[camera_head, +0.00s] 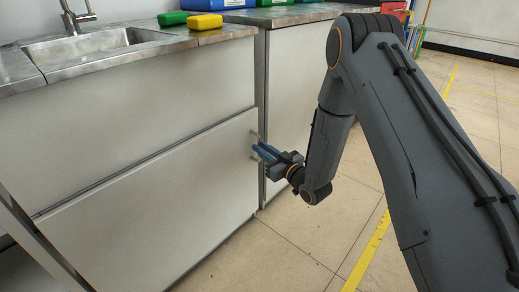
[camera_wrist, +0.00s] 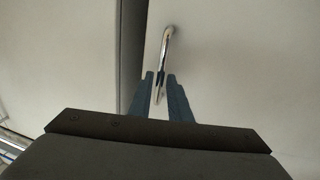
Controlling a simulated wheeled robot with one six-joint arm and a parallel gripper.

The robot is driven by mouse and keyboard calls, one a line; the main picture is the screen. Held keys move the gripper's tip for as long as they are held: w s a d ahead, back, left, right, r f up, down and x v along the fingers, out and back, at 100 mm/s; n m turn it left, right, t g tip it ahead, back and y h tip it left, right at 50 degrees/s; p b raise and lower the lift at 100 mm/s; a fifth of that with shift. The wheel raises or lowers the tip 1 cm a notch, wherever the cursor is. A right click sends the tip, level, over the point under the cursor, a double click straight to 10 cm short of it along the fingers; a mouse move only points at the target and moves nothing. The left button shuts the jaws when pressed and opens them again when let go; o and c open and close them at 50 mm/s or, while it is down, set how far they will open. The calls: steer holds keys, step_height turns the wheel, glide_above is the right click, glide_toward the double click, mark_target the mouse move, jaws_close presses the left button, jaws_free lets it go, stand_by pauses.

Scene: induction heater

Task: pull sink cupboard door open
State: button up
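The sink cupboard door (camera_head: 150,215) is the pale lower panel under the sink, and it looks shut along its right edge. Its metal bar handle (camera_head: 254,140) is upright near that edge; in the wrist view the shiny curved handle (camera_wrist: 167,42) stands out from the pale door (camera_wrist: 230,65). My gripper (camera_head: 256,150) is at the handle, coming from the right. In the wrist view its two blue-grey fingers (camera_wrist: 161,76) are apart, one on each side of the handle's lower part, with a gap visible.
Above is the metal counter (camera_head: 120,55) with a sink (camera_head: 85,45) and tap (camera_head: 77,14). Yellow (camera_head: 205,22) and green (camera_head: 172,18) items lie on it. A neighbouring cabinet (camera_head: 300,80) stands right of the door. The tiled floor (camera_head: 300,240) in front is clear.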

steer(key=shift+x, duration=0.95)
steer(key=shift+c, duration=0.3)
jaws_close()
